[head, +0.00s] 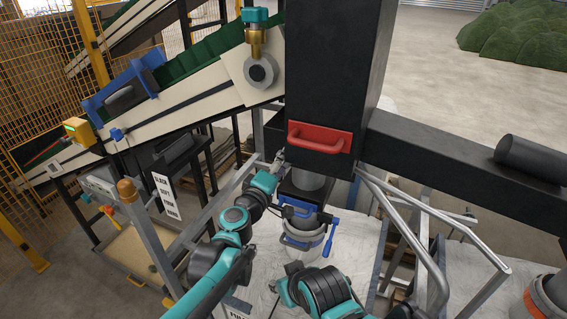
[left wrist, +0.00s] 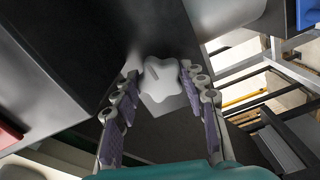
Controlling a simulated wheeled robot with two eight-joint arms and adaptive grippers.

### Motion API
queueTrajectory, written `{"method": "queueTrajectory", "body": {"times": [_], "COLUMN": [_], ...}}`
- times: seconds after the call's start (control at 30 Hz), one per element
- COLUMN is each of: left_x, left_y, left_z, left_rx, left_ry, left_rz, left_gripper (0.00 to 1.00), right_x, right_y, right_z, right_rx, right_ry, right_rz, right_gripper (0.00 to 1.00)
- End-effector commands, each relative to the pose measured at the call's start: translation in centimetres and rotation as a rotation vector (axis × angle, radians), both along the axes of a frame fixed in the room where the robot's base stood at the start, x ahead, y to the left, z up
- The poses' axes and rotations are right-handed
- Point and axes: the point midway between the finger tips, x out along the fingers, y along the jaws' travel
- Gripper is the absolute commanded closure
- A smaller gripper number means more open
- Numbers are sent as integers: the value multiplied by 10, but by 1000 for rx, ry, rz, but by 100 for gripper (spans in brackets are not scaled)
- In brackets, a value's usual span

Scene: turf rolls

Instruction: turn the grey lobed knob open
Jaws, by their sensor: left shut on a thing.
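The grey lobed knob (left wrist: 162,80) is pale, with rounded lobes and a darker slot line on its face. It sits on the side of a dark box-shaped housing (left wrist: 60,55). My left gripper (left wrist: 161,76) has its two fingers on either side of the knob, shut on it. In the head view my left gripper (head: 277,162) is up against the lower left of the black column (head: 332,65), below the red handle; the knob is too small and covered to make out there.
A red handle (head: 321,138) is on the column. A white bucket (head: 301,245) with blue parts and a blue lever (head: 328,228) stand below. Metal frame rails (head: 410,215) are at right, a conveyor (head: 190,95) at left. A horizontal black beam (head: 450,148) runs right.

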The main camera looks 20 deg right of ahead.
Motion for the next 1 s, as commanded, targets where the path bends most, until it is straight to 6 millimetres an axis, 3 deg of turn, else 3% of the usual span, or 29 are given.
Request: {"method": "queueTrajectory", "body": {"times": [0.67, 0.7, 0.77, 1.0], "left_x": [-1, -1, -1, -1], "left_y": [0, 0, 0, 0], "left_z": [-1, -1, -1, 0], "left_rx": [44, 44, 43, 41], "left_ry": [-48, -48, -47, -46], "left_rz": [-2, -2, -2, -1], "left_gripper": [86, 52, 37, 37], "right_x": [0, 0, 0, 0], "right_y": [0, 0, 0, 0], "right_z": [-2, -2, -2, -1], "right_rx": [0, 0, 0, 0], "right_ry": [0, 0, 0, 0], "right_rz": [0, 0, 0, 0], "right_gripper": [67, 67, 67, 67]}}
